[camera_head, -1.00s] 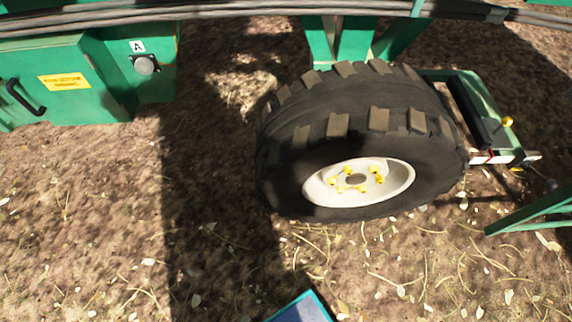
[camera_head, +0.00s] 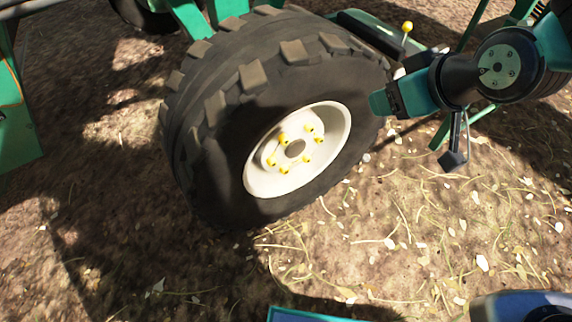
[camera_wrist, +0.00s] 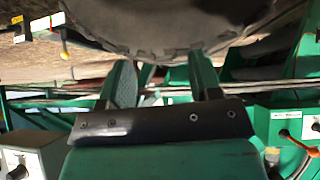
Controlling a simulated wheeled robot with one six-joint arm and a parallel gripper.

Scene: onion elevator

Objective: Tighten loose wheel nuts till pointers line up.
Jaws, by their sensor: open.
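The wheel's white rim (camera_head: 335,122) sits in a big black tyre (camera_head: 225,140) in the head view. My gripper (camera_head: 380,103) is at the tyre's right edge in the picture, apart from the nuts. In the wrist view my gripper (camera_wrist: 163,78) shows two green fingers spread apart with nothing between them. The tyre (camera_wrist: 165,22) fills the top there; its nuts are not in that view.
A yellow-knobbed lever (camera_head: 407,27) stands on the green frame behind the wheel. In the wrist view, green machine beams and hoses (camera_wrist: 285,85) lie beyond my fingers. Straw-strewn ground (camera_head: 400,240) in front of the wheel is open.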

